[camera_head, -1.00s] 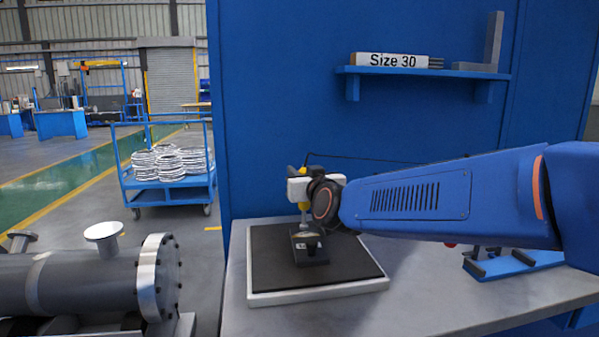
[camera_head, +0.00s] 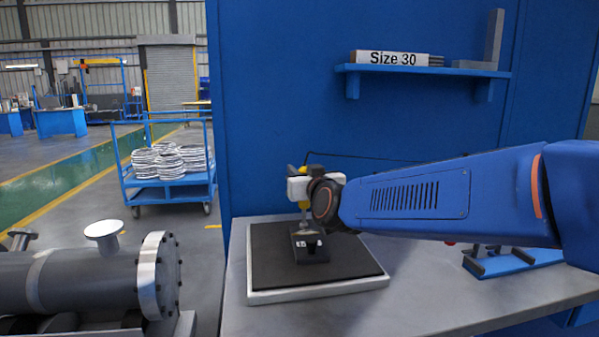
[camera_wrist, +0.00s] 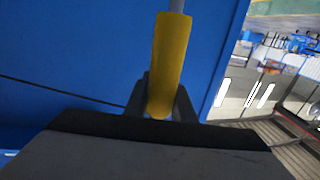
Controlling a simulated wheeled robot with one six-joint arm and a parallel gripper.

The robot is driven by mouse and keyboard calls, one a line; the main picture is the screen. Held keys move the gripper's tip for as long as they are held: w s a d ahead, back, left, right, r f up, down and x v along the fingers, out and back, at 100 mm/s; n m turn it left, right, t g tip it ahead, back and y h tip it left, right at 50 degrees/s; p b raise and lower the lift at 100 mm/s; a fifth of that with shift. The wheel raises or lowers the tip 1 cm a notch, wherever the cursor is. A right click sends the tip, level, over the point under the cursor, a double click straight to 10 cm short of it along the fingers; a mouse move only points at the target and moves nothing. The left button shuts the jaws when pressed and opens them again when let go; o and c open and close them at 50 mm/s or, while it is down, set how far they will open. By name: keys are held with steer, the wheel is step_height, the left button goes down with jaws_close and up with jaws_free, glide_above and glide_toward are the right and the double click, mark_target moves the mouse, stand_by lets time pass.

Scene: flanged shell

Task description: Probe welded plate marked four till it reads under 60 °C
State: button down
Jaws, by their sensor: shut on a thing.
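My gripper (camera_head: 304,188) is shut on a probe with a yellow handle (camera_wrist: 168,65). In the head view the probe stands about upright, its grey metal shaft (camera_head: 304,215) pointing down. A cable runs from its top towards the right. Below it, a small dark stand (camera_head: 312,256) holds a greyish plate (camera_head: 303,232) on the black mat. A small pale mark shows on the stand's front, too small to read. The shaft's end is at or just above the plate; I cannot tell whether they touch. No temperature reading is legible.
The black mat with pale rim (camera_head: 320,294) lies on the grey bench (camera_head: 420,300). A blue rack (camera_head: 515,264) stands at the right, partly behind my arm. A shelf (camera_head: 425,70) holds a "Size 30" box (camera_head: 390,59). A blue wall (camera_head: 270,110) closes the back.

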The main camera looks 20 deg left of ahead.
step_height(320, 180, up, 7)
stand_by(1.1)
stand_by(1.3)
